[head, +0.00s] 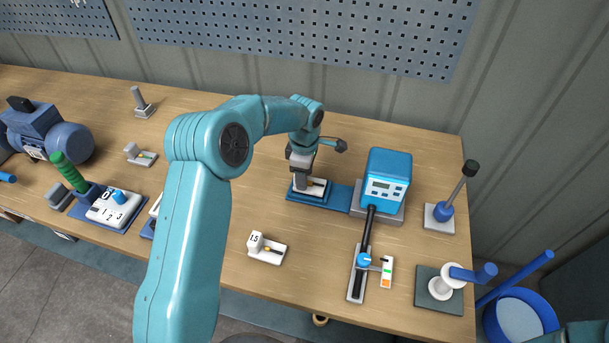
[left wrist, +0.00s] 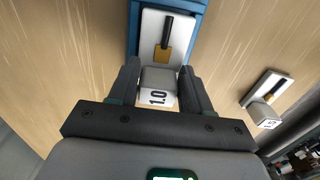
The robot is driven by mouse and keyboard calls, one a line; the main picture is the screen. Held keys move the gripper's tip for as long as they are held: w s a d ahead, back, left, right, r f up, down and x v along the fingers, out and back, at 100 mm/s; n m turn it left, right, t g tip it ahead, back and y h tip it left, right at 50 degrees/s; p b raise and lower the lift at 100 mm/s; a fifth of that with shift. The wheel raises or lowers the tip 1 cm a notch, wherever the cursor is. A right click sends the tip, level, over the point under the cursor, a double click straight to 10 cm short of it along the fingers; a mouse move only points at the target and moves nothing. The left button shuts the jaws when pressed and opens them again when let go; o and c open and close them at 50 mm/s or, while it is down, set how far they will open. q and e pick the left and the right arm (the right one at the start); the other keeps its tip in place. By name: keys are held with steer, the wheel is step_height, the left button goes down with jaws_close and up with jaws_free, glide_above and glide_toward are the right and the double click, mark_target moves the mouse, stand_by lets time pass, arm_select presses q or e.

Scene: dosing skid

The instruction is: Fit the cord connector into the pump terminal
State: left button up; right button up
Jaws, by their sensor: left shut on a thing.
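A white connector piece marked 1.0 (left wrist: 157,96), with a raised block and a flat plate bearing a gold and black strip, is between the fingers of my left gripper (head: 301,168). In the left wrist view the gripper (left wrist: 158,82) is shut on the raised block. In the head view the piece's plate (head: 316,188) lies at or just above a blue base (head: 338,195), left of the pump; I cannot tell if it is seated. The pump (head: 389,175) is a blue box with a display on a grey plinth. My right gripper is out of view.
A similar white piece marked 1.5 (head: 272,252) lies on the bench in front. A black-knobbed lever (head: 445,211) and a grey valve plate (head: 431,292) are to the right. Bare wood lies left of the 1.5 piece.

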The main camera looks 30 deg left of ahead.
arm_select(q)
steer(key=shift+f, duration=0.55)
steer(key=shift+w+f, duration=0.15)
steer(key=shift+f, duration=0.05)
steer(key=shift+f, duration=0.2)
steer(key=o, duration=1.1)
steer(key=shift+c, duration=0.2)
steer(key=shift+o, duration=0.9)
steer(key=shift+r, duration=0.5)
step_height(320, 180, up, 12)
steer(key=b, duration=0.1)
steer(key=shift+f, duration=0.2)
